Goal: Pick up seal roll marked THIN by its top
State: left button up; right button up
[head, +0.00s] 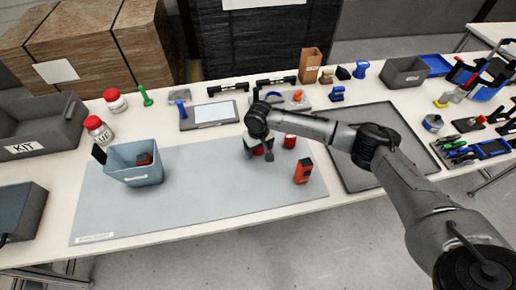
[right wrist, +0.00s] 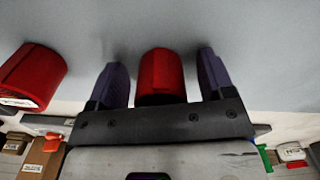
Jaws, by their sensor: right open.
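Two red seal rolls stand on the grey mat. One roll (head: 258,151) is under my right gripper (head: 261,154) and mostly hidden by it in the head view. In the right wrist view this roll (right wrist: 162,75) sits between the two fingers of the open right gripper (right wrist: 161,78), with a gap on each side. The other roll (head: 290,141) stands just to the right in the head view; it is at the left of the right wrist view (right wrist: 32,76), with a white label edge. I cannot read THIN on either roll. My left gripper is not in view.
An orange-black device (head: 303,171) stands on the mat (head: 200,200) near the rolls. A blue-grey bin (head: 135,172) is at the mat's left. A dark tray (head: 350,170) lies to the right, under my arm. A tablet (head: 208,113) and tools lie behind. The mat's front is clear.

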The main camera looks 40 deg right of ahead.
jog(key=c, duration=1)
jog(key=shift+r, duration=0.1)
